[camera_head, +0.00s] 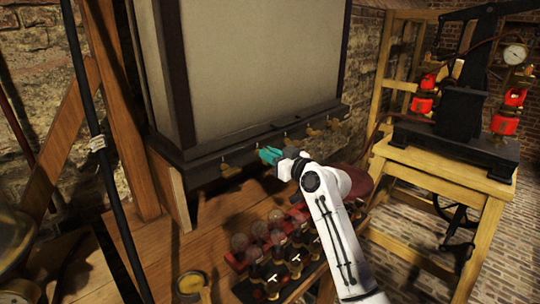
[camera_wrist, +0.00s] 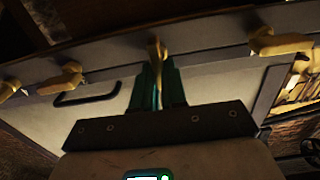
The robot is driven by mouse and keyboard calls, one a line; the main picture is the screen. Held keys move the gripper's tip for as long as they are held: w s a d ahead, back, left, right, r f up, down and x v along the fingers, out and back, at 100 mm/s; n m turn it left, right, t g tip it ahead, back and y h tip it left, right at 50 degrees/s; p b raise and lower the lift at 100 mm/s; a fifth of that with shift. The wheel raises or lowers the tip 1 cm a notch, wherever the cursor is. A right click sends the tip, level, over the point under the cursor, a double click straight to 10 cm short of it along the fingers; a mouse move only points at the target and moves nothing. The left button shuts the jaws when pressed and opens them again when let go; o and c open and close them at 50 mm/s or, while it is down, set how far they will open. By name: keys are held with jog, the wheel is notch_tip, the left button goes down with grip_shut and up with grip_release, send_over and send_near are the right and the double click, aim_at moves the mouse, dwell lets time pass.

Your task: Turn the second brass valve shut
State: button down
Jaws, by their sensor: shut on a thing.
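A row of brass valves runs along the dark rail under the big pale panel. In the head view the first valve (camera_head: 231,169) is at the left end of the row. My gripper (camera_head: 268,155), with teal fingers, is at the second valve from the left and mostly hides it. In the wrist view my gripper (camera_wrist: 159,72) is shut on that brass valve (camera_wrist: 156,47), whose narrow handle stands between the fingers. Its neighbours show there with handles sideways, one valve (camera_wrist: 66,80) to the left and one valve (camera_wrist: 274,43) to the right.
Below the rail, a rack of glass jars with red and black parts (camera_head: 278,245) stands on the wooden bench (camera_head: 165,240), under my arm. A wooden stand (camera_head: 440,165) with a black pump and gauge is at right. A dark pole (camera_head: 95,130) rises at left.

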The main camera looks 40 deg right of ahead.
jog(key=shift+d+f+m+p, duration=0.2)
jog(key=shift+m+p, duration=0.9)
jog(key=shift+m, duration=1.85)
jog(key=shift+d+f+m+p, duration=0.25)
jog(key=shift+m+p, duration=0.85)
jog(key=shift+m, duration=1.8)
jog(key=shift+d+f+m+p, duration=0.2)
jog(key=shift+m+p, duration=0.9)
jog(key=shift+m, duration=1.85)
jog(key=c, duration=1.2)
grip_release()
jog(key=shift+s, duration=0.1)
jog(key=s+b, duration=0.1)
jog(key=s, duration=0.4)
jog(key=s+b, duration=0.1)
jog(key=s, duration=0.4)
jog(key=shift+s+d, duration=0.2)
jog(key=shift+s, duration=0.1)
